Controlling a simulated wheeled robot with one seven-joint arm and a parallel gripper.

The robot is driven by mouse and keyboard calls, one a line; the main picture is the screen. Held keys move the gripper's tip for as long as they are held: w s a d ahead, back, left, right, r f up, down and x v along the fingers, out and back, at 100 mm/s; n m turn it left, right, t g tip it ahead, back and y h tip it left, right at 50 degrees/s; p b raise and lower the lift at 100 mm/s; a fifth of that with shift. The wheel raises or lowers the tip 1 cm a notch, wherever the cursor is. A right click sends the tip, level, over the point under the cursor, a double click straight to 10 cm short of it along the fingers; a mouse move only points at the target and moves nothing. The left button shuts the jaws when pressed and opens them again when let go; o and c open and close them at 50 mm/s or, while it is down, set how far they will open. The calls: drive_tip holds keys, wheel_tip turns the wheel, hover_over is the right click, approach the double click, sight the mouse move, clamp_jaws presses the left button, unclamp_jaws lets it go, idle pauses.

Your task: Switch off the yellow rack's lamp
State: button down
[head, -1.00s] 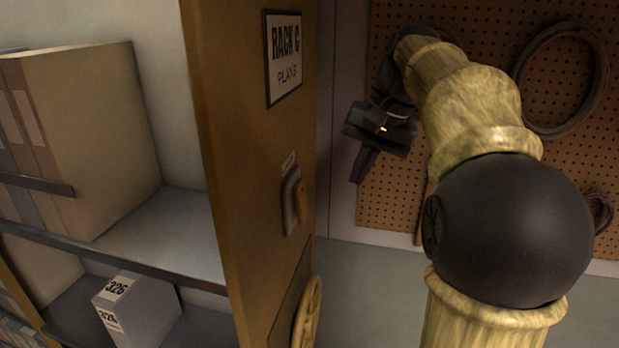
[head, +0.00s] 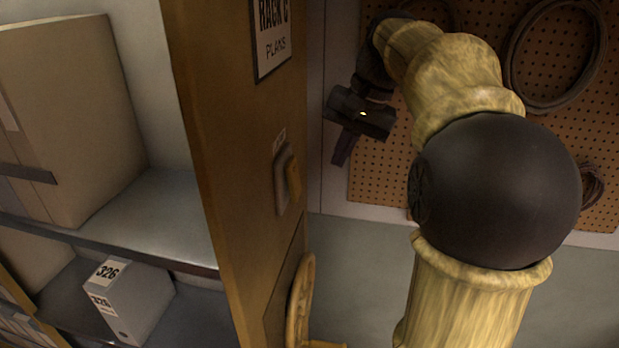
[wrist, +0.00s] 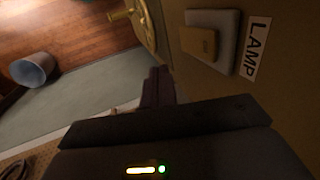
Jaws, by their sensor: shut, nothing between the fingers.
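The yellow rack's end panel (head: 225,150) stands left of my arm in the head view. Its lamp switch, a pale plate (head: 281,180) with a raised yellow rocker (head: 293,182), is on that panel under a small label. In the wrist view the switch plate (wrist: 228,32) and its rocker (wrist: 199,42) are at the upper right, beside a LAMP label (wrist: 256,48). My gripper (head: 341,152) is shut and empty, to the right of the switch and apart from it. Its dark fingers (wrist: 158,88) also show in the wrist view, left of and below the rocker.
A yellow handwheel (head: 301,300) sticks out from the panel below the switch. Shelves with a large box (head: 75,120) and a box marked 326 (head: 135,300) are at left. A pegboard (head: 400,185) with hanging coils is behind my arm. A bucket (wrist: 35,70) stands on the floor.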

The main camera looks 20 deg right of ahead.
sight(293, 180)
drive_tip(key=w+a+f+p, duration=0.2)
drive_tip(key=w+a+f, duration=0.1)
drive_tip(key=a+f, duration=0.2)
drive_tip(key=shift+f, duration=0.85)
drive_tip(key=shift+a, duration=0.15)
drive_tip(key=shift+a, duration=0.1)
